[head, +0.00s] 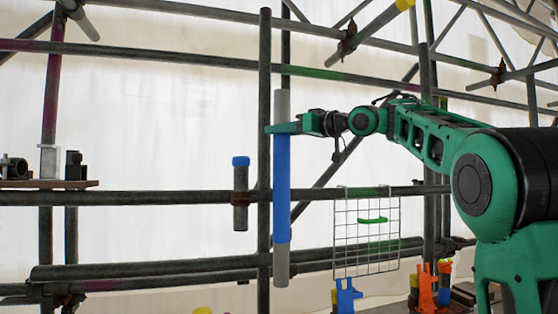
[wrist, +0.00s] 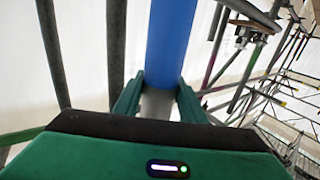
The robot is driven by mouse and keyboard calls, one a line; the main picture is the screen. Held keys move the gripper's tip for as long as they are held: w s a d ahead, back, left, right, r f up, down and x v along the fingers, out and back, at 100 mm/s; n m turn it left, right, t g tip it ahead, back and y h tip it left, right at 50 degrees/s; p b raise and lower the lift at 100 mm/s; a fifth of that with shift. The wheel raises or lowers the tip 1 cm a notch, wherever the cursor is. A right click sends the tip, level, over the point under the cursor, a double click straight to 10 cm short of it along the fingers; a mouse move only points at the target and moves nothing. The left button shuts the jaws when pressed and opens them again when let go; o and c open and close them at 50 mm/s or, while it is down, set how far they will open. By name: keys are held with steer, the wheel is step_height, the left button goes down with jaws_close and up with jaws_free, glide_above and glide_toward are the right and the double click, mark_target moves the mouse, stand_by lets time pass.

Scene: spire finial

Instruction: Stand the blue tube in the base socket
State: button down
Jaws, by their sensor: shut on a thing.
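The blue tube (head: 282,195) hangs upright in the head view, with a grey section at each end. My gripper (head: 283,128) is shut on it near its top, where blue meets grey. In the wrist view the blue tube (wrist: 172,45) runs between the two green fingers of my gripper (wrist: 158,98). A short grey upright cylinder with a blue rim (head: 240,162), which looks like the base socket, is fixed at the horizontal rail, left of the tube. The tube's lower end hangs lower than this rim and apart from it in the picture. The inside of the cylinder is hidden.
A dark upright pole (head: 264,60) stands between the cylinder and the tube in the picture. Horizontal rails (head: 130,198) cross the scene. A wire grid panel (head: 366,250) with a green handle hangs at right. A small shelf (head: 45,184) holds dark parts at far left.

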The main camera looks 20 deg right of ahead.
mark_target(288, 99)
step_height(288, 99, up, 8)
steer(key=shift+f, duration=0.1)
steer(key=shift+r, duration=0.5)
